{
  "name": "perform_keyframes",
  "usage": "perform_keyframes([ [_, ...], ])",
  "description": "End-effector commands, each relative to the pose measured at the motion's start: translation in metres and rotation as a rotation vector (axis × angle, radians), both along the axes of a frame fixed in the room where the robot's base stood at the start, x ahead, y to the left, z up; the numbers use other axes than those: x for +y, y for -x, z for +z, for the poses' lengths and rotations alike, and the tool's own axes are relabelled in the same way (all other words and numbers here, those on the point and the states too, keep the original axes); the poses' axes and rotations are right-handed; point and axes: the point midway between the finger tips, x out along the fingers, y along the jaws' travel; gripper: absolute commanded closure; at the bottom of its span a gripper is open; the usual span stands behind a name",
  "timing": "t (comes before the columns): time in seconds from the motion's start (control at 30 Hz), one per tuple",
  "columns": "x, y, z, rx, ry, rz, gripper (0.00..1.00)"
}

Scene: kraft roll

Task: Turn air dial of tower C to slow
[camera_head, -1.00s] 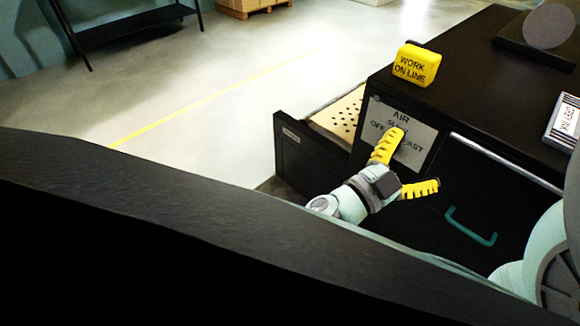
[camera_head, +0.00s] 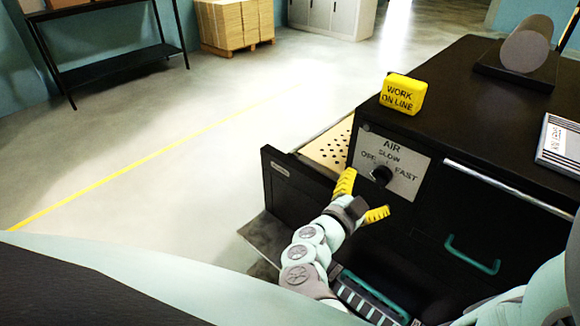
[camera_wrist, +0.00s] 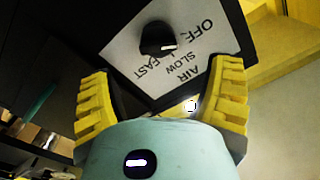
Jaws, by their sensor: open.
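The air dial (camera_head: 382,175) is a black knob on a pale plate (camera_head: 408,180) lettered AIR, OFF, SLOW and FAST, on the black cabinet's front. It also shows at the top of the wrist view (camera_wrist: 157,38), with the lettering upside down and a short white mark on the knob. I cannot tell for sure which setting it points to. My gripper (camera_head: 363,197), with yellow ribbed fingers, is open and empty, just below and left of the dial in the head view. In the wrist view the dial lies beyond the gap between the fingers. No tower letter is readable.
A yellow WORK ON LINE block (camera_head: 403,94) sits on the cabinet top (camera_head: 460,90). An open drawer (camera_head: 298,185) with a perforated board (camera_head: 331,150) juts out left of the plate. A silver rail (camera_head: 505,187) and a green handle (camera_head: 472,254) lie to the right.

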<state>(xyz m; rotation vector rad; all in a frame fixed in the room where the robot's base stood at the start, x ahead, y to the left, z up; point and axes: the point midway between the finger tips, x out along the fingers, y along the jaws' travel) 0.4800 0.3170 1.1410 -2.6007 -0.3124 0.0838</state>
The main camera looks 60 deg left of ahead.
Motion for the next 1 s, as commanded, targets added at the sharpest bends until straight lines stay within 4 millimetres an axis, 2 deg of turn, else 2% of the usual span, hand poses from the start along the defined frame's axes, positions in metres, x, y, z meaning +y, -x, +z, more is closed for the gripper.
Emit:
perform_keyframes([
  [0.03, 0.002, -0.011, 0.005, -0.004, 0.001, -0.003, 0.21],
  [0.2, 0.008, -0.038, 0.004, -0.005, 0.001, -0.005, 0.21],
  [0.4, 0.013, -0.054, 0.002, -0.002, 0.0, -0.001, 0.21],
  [0.8, 0.014, -0.059, -0.001, 0.001, 0.0, 0.001, 0.21],
  [0.83, 0.014, -0.059, -0.001, 0.001, 0.0, 0.001, 0.18],
  [1.0, 0.014, -0.059, -0.001, 0.0, 0.0, 0.001, 0.36],
])
